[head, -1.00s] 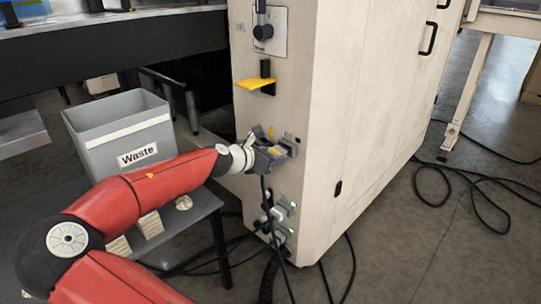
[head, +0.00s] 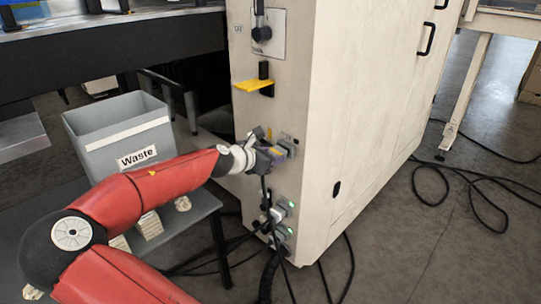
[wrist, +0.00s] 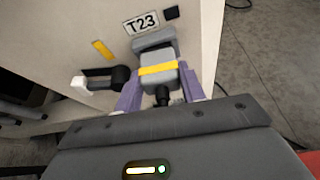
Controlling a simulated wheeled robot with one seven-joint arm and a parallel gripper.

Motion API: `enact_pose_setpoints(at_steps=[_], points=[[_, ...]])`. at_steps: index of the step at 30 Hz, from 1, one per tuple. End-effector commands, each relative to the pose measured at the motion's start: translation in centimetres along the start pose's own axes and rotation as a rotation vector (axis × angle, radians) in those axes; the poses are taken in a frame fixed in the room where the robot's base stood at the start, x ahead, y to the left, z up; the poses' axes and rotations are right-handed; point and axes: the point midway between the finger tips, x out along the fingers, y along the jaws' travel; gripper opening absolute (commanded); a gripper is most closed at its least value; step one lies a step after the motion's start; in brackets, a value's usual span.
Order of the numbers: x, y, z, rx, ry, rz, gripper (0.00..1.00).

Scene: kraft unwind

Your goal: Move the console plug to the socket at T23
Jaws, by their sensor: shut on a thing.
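The console plug (wrist: 156,76) is a grey block with a yellow band and a black cable at its rear. My gripper (wrist: 160,88) has its purple fingers shut on the plug's two sides. In the wrist view the plug's front end is right up against the grey socket (wrist: 154,43) under the T23 label (wrist: 141,23). How deep it sits in the socket is hidden. In the head view my gripper (head: 279,154) is at the cabinet's front face, by the grey T23 socket (head: 289,144). The cable (head: 264,188) hangs down from it.
A black lever with a white end (wrist: 98,79) is close left of the plug. A yellow shelf-like tab (head: 253,86) juts out above. The waste bin (head: 118,130) is left of my gripper.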

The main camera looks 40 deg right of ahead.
Motion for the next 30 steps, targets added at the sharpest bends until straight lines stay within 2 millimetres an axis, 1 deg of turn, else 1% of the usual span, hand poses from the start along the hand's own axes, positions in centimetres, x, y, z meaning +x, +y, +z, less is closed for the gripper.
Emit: enact_pose_setpoints(at_steps=[5, 6, 11, 12, 18, 21, 25, 30], points=[[0.2, 0.0, 0.2, 0.000, 0.000, 0.000, 0.08], [0.2, 0.0, 0.1, 0.000, 0.000, 0.000, 0.42], [0.2, 0.0, 0.1, 0.000, 0.000, 0.000, 0.63], [0.2, 0.0, 0.1, 0.000, 0.000, 0.000, 0.65], [0.2, 0.0, 0.1, 0.000, 0.000, 0.000, 0.65], [-0.1, 0.0, 0.1, 0.000, 0.001, 0.001, 0.65], [-1.7, 0.1, 0.1, -0.002, 0.001, 0.004, 0.65], [-4.7, 0.1, 0.1, -0.001, 0.001, 0.005, 0.65]])
